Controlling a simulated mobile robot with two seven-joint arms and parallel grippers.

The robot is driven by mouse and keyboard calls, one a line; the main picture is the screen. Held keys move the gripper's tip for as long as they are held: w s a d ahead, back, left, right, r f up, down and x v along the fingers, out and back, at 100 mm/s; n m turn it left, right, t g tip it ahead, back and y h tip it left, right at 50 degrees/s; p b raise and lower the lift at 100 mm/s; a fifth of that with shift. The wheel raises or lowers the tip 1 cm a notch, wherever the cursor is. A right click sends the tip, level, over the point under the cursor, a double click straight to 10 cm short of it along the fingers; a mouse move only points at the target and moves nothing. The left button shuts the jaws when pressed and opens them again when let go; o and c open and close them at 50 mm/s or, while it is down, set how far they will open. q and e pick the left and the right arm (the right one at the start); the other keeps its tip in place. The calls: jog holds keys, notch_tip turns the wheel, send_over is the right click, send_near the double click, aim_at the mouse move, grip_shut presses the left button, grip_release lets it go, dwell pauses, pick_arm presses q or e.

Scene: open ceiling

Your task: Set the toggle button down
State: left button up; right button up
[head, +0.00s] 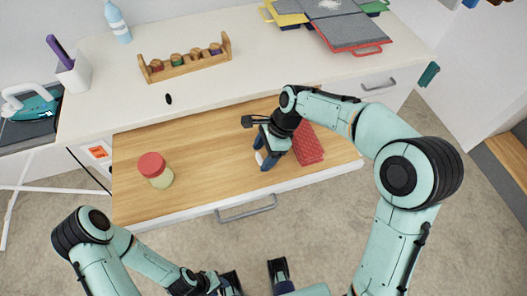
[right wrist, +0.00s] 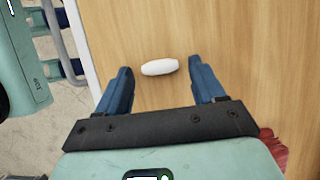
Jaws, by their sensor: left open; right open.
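A small white rounded piece, which looks like the toggle button (right wrist: 160,67), lies on the wooden drawer floor (right wrist: 225,35). In the right wrist view it sits between the blue fingertips of my right gripper (right wrist: 159,78), with a gap on both sides. In the head view a bit of the white button (head: 259,156) shows beside my right gripper (head: 263,158), which is open and low over the drawer. My left gripper (head: 254,276) is open and empty in front of the drawer, at the bottom of the head view.
The open drawer (head: 205,140) also holds a red-lidded jar (head: 155,170) on the left and a red textured item (head: 308,145) right of my right gripper. The drawer's middle is clear.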

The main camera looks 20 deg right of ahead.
jog(key=p+v, duration=0.2)
jog(key=v, duration=1)
jog(key=shift+r, duration=0.2)
